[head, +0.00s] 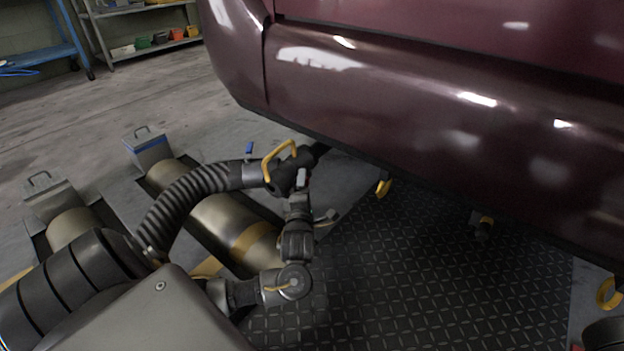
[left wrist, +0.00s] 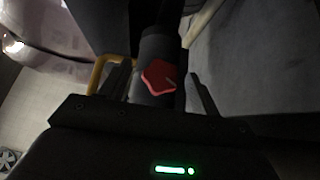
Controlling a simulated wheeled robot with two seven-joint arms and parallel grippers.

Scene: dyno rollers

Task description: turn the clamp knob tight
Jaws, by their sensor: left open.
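The clamp knob is a red, lobed knob (left wrist: 158,77) on a dark cylindrical fitting, seen in the left wrist view. My left gripper (head: 301,182) is open, with one finger on each side of the knob (left wrist: 160,72). Gaps show beside the knob, and I cannot tell whether either finger touches it. In the head view the gripper is just below the hose nozzle (head: 287,172), which has a yellow handle (head: 279,158) and meets a dark pipe under the car. The knob is hidden there. My right gripper is not in view.
A dark red car (head: 430,100) overhangs the nozzle closely. A ribbed black hose (head: 185,203) arches over the metal rollers (head: 228,222) at left. A dark tread-plate mat (head: 420,270) covers the floor at right. A shelf with bins (head: 150,48) stands far back.

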